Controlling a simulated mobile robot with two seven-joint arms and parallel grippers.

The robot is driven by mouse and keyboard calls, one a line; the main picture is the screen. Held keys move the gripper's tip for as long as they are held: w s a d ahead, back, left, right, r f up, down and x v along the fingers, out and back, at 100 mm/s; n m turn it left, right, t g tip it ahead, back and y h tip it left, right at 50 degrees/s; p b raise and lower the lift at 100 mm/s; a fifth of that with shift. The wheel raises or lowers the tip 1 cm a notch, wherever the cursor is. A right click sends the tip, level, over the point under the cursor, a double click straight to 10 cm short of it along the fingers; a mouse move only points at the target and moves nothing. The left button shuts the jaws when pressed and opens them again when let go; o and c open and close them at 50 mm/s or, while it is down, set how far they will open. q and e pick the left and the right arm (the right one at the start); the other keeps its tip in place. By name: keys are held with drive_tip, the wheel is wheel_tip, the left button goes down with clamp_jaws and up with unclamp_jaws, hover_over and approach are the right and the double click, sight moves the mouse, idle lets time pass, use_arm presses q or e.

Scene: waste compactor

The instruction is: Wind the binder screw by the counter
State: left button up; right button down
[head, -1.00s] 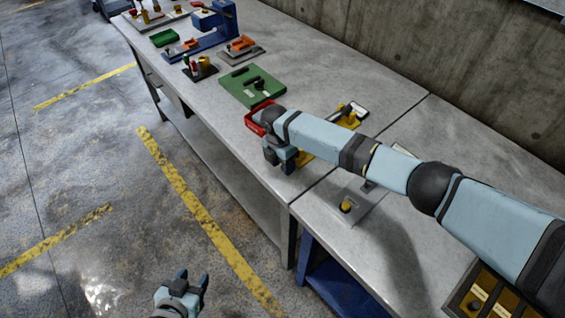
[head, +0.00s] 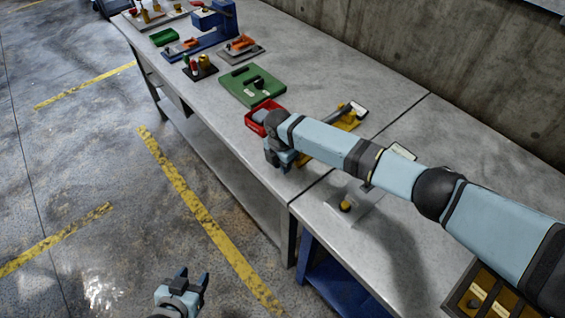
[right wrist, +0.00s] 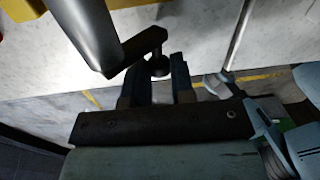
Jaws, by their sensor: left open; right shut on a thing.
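My right gripper (head: 284,160) is at the bench's front edge, beside a yellow device (head: 347,122) that my arm partly covers. In the right wrist view a grey cylinder (right wrist: 85,35) ends in a dark crank arm (right wrist: 138,50) with a round knob (right wrist: 158,66). The fingers of my right gripper (right wrist: 157,82) are shut on this crank knob, one on each side. I cannot make out a counter reading. My left gripper (head: 191,280) is open and empty, low over the floor at the bottom of the head view.
A red tray (head: 252,121) and a green plate (head: 253,86) lie left of my right arm. A small plate with a yellow knob (head: 346,205) lies to its right. Several tools and a blue press (head: 222,30) stand further back. The floor left of the bench is clear.

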drive_tip(key=shift+w+f+t+y, duration=0.1)
drive_tip(key=shift+f+t+y, duration=0.1)
drive_tip(key=shift+t+y, duration=0.35)
drive_tip(key=shift+w+f+t+y, duration=0.15)
drive_tip(key=shift+t+y, duration=0.2)
drive_tip(key=shift+t, duration=0.3)
drive_tip(key=shift+w+a+f+t+y+b, duration=0.15)
drive_tip(key=shift+t+y, duration=0.15)
drive_tip(key=shift+t, duration=0.15)
drive_tip(key=shift+s+a+f+t+y+b, duration=0.15)
drive_tip(key=shift+t+y, duration=0.15)
drive_tip(key=shift+t, duration=0.15)
drive_tip(key=shift+w+t+y, duration=0.15)
drive_tip(key=shift+t+y, duration=0.15)
drive_tip(key=shift+t, duration=0.1)
drive_tip(key=shift+r, duration=0.1)
drive_tip(key=c, duration=1)
unclamp_jaws()
drive_tip(key=shift+b+v, duration=0.55)
drive_tip(key=shift+v, duration=6.35)
